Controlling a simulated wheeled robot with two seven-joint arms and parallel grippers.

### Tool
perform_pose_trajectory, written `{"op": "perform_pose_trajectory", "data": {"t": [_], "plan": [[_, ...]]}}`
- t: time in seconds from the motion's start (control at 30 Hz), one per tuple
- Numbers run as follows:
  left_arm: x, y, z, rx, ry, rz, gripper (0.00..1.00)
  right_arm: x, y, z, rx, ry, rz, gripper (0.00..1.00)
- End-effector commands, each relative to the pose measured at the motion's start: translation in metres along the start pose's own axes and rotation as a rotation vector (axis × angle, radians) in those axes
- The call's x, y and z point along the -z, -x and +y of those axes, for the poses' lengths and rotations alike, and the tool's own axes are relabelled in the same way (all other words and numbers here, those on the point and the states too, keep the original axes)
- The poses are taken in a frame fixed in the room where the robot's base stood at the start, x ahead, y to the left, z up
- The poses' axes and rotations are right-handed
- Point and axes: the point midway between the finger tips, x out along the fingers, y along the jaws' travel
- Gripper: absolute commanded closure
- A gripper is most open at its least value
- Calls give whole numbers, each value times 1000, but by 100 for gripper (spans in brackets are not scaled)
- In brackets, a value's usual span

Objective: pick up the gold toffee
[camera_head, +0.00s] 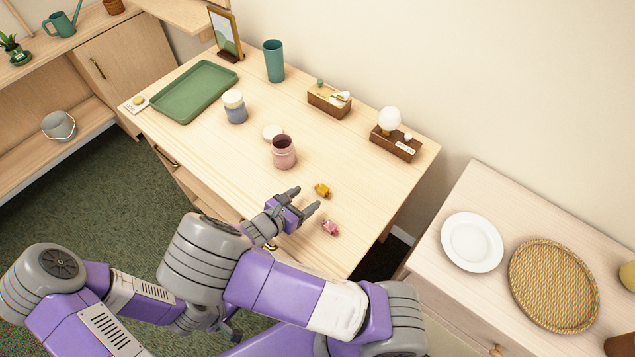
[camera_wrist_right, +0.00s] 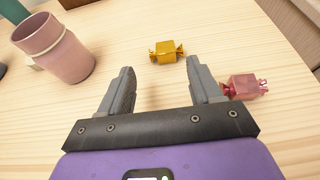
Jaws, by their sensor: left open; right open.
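The gold toffee (camera_head: 322,190) lies on the wooden desk, just beyond my right gripper (camera_head: 307,198). In the right wrist view the gold toffee (camera_wrist_right: 166,52) is ahead of the open, empty fingers of the right gripper (camera_wrist_right: 160,75), roughly centred between them and apart from both. A pink toffee (camera_head: 330,227) lies nearer the desk's front edge; in the right wrist view this pink toffee (camera_wrist_right: 244,87) is close beside the right finger. My left gripper (camera_head: 230,331) is low over the carpet, away from the desk, mostly hidden behind my arm.
A pink cup (camera_head: 284,153) stands left of the gold toffee, with a blue-grey jar (camera_head: 235,107) and green tray (camera_head: 194,91) farther left. A teal tumbler (camera_head: 273,61), wooden box (camera_head: 329,101) and globe lamp (camera_head: 389,120) line the back. Desk right of the toffee is clear.

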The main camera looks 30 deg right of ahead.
Motion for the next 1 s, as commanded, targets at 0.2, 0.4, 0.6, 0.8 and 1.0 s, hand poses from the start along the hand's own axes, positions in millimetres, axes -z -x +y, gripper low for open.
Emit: {"op": "perform_pose_trajectory", "data": {"t": [0.2,0.4,0.6,0.8,1.0], "plan": [[-1,-8,-4,0,1,-2,0,5,-28,-2,3,3,-2,36],[0,-16,-6,0,1,-1,0,8,-56,-2,3,1,0,36],[0,-16,-6,0,0,-1,0,7,-63,-2,1,1,2,36],[0,-16,-6,0,0,-1,0,7,-63,-2,1,1,2,47],[0,-16,-6,0,0,-1,0,7,-62,-2,1,1,2,78]]}}
